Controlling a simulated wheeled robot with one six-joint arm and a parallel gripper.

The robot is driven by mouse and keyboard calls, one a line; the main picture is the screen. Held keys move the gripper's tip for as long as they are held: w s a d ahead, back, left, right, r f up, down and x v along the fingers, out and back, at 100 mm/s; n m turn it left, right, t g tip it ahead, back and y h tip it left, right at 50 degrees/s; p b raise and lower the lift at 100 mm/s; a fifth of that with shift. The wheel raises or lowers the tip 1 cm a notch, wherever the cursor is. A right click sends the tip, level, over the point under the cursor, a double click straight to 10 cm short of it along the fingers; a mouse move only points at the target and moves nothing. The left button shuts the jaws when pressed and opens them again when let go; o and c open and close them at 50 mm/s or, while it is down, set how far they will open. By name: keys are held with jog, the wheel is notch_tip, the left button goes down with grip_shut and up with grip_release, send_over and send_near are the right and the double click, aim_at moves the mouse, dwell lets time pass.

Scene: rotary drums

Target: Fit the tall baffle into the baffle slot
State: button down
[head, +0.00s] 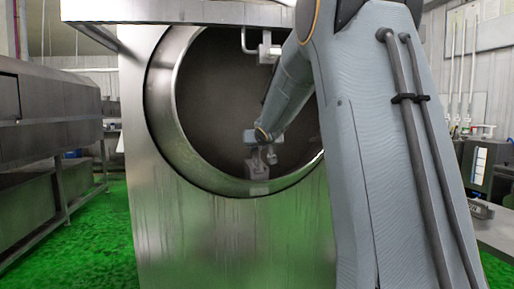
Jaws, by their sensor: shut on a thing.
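My gripper (260,168) is at the end of my arm, inside the round opening of the steel drum (166,130), near its lower rim. It points down and is shut on a pale grey piece (258,187), which I take to be the tall baffle. The piece is small and blends with the gripper, so its full shape is hard to make out. The baffle slot cannot be made out in the dark drum interior. My arm covers the right side of the opening.
A white fitting with a bent pipe (264,50) hangs at the top of the opening. A steel machine (50,105) stands on the left. A grey bench (495,225) is at the right edge. Green floor (95,245) is free at the left.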

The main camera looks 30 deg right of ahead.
aim_at(260, 160)
jog(key=shift+w+d, duration=0.1)
jog(key=shift+w, duration=0.35)
jog(key=c, duration=1.6)
grip_release()
jog(key=shift+c, duration=0.2)
jog(key=p+v, duration=0.1)
jog(key=v, duration=0.6)
jog(key=shift+s+r, duration=0.15)
jog(key=shift+s, duration=0.25)
